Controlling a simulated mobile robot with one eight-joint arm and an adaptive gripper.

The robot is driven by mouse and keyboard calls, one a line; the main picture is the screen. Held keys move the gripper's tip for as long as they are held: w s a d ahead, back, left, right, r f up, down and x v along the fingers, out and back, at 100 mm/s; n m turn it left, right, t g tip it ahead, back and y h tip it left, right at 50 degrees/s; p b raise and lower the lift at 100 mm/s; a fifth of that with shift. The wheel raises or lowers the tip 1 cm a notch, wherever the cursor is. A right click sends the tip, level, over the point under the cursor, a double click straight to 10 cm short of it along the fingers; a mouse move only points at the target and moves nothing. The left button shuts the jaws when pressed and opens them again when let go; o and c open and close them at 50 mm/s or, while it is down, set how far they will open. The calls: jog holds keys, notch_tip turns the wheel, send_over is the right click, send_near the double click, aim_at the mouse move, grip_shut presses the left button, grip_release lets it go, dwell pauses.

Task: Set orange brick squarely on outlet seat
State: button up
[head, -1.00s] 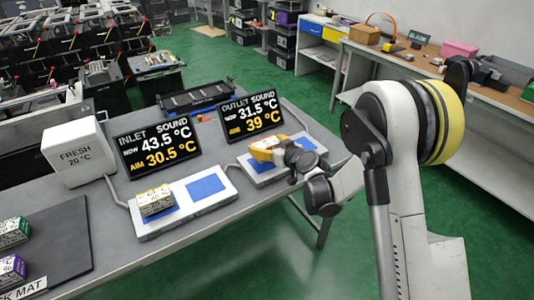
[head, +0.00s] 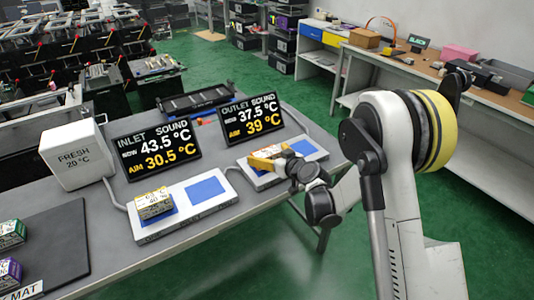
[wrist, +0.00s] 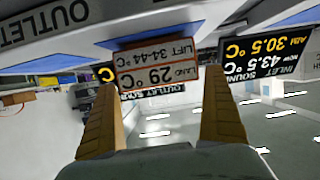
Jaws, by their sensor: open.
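The orange brick (wrist: 152,70) shows a white label reading LAND 29 °C, LIFT 34-44 °C in the wrist view, which is upside down. It rests against a blue pad (wrist: 108,44) of the outlet plate. My gripper (wrist: 161,84) is open, with one tan finger on each side of the brick and visible gaps beside it. In the head view my gripper (head: 272,157) is low over the left part of the white outlet plate (head: 257,182) and largely hides brick and pad. I cannot tell whether the brick sits exactly square.
The outlet display (head: 254,116) reads now 37.5, aim 39. The inlet display (head: 156,146) reads now 43.5, aim 30.5. A yellow-topped brick (head: 153,204) sits on the inlet plate's left pad; its right pad (head: 207,189) is bare. The outlet plate's right pad (head: 304,147) is bare.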

jog(key=s+d+r+m+g+h+p, duration=0.1)
jog(key=s+d+r+h, duration=0.1)
jog(key=s+d+r, duration=0.55)
jog(key=s+d+r+m+g+h, duration=0.1)
jog(key=s+d+r+m, duration=0.2)
jog(key=s, duration=0.8)
jog(key=s+d+r+g+h+p, duration=0.1)
jog(key=s+d+r+g+h, duration=0.1)
jog(key=s+d+r, duration=0.6)
jog(key=s+d+f+m+h, duration=0.2)
jog(key=s+d+h, duration=0.1)
jog(key=s, duration=0.9)
jog(key=shift+m+g, duration=0.4)
jog(key=shift+a, duration=0.1)
